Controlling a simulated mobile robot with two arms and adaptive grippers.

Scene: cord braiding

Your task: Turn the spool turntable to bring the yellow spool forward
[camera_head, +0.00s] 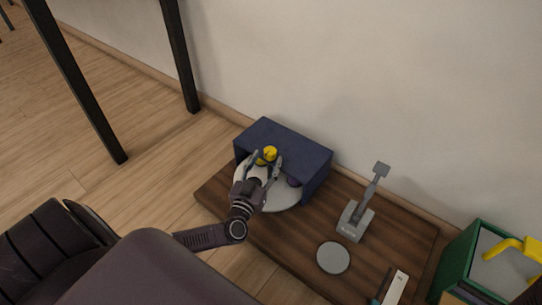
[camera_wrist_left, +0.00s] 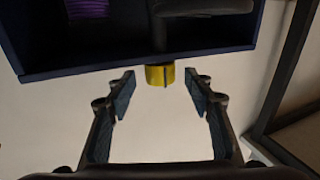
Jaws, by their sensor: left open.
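The yellow spool (camera_head: 267,154) stands on the round white turntable (camera_head: 283,197), near the front opening of a dark blue box housing (camera_head: 290,143). It also shows in the left wrist view (camera_wrist_left: 160,75), between and just beyond the fingertips. My left gripper (camera_head: 264,167) is open over the turntable, with one finger to each side of the yellow spool's line. I cannot tell whether a finger touches it. A purple spool (camera_head: 293,181) sits at the right inside the housing; it shows at the upper left in the wrist view (camera_wrist_left: 86,9).
The housing stands on a low brown wooden board (camera_head: 388,237) against the wall. To the right are a grey stand with an upright arm (camera_head: 356,218), a grey disc (camera_head: 333,257), a white flat piece (camera_head: 396,287) and a green bin (camera_head: 462,262) with a yellow item.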

